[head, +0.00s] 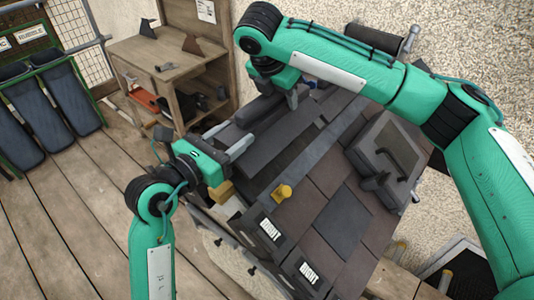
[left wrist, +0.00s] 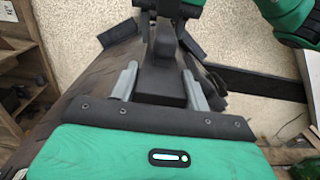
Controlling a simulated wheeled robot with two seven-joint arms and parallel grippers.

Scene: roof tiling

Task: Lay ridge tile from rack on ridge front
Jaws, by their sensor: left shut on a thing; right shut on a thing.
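A dark grey ridge tile (head: 257,110) lies lengthwise along the top of the small roof, between my two grippers in the head view. My left gripper (head: 237,150) is shut on its near end; the left wrist view shows the dark tile (left wrist: 160,82) between the two grey fingers. My right gripper (head: 291,97) is shut at the far end of the same tile, its fingertips partly hidden by the arm. Whether the tile touches the ridge beneath is unclear. Brown and grey roof tiles (head: 341,222) cover the slope to the right.
A yellow knob-like piece (head: 283,191) sits on the slope, near black labelled blocks (head: 270,229) at the eave. A wooden workbench (head: 165,52) stands behind. The left plank floor is clear.

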